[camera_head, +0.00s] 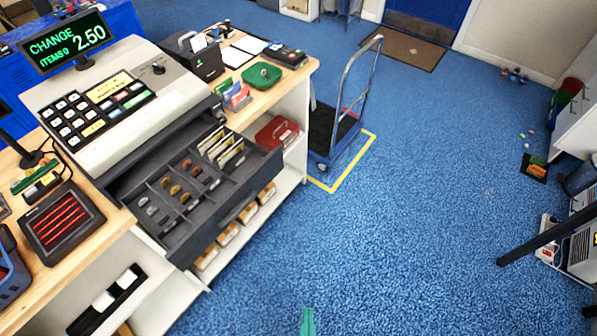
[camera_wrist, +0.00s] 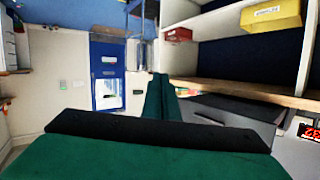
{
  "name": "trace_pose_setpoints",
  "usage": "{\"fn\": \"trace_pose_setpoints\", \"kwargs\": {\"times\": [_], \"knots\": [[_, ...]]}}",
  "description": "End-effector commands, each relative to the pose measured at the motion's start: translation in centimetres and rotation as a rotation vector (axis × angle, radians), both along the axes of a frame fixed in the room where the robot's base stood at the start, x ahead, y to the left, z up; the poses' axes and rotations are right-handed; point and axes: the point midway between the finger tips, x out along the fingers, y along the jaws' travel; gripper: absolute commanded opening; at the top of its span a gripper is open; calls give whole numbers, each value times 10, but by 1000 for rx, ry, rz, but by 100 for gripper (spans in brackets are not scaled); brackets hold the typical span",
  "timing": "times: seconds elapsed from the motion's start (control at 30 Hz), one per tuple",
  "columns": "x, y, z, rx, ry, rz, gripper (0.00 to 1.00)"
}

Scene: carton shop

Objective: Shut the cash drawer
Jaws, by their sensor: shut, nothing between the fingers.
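The cash drawer (camera_head: 235,213) stands pulled well out from under the grey and white cash register (camera_head: 130,95) on the wooden counter. Its tray shows coins in small compartments and banknotes in upright slots. In the head view, only a green tip of my gripper (camera_head: 307,322) shows at the bottom edge, over the blue floor and apart from the drawer. In the wrist view, my green gripper fingers (camera_wrist: 161,98) are together with nothing between them. A dark grey panel at the right of the wrist view may be part of the register or drawer; I cannot tell.
A blue hand trolley (camera_head: 338,138) stands on a yellow-outlined floor patch beyond the counter. Shelves under the counter hold small boxes and a red case (camera_head: 277,132). A card printer (camera_head: 285,55) and a green tray (camera_head: 262,75) sit on the counter. The blue floor before the drawer is clear.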

Motion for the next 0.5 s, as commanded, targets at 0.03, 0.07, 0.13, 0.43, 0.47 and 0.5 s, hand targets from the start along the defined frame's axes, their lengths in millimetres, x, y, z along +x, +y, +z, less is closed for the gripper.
{"fn": "trace_pose_setpoints", "kwargs": {"times": [0.03,0.07,0.13,0.43,0.47,0.5], "knots": [[14,-11,-11,42,15,-27,0],[20,-16,-20,76,32,-45,0],[38,-29,-39,164,71,-83,0],[118,-63,-87,581,201,-170,0],[127,-64,-87,625,210,-170,0],[138,-66,-87,684,224,-167,0]]}}
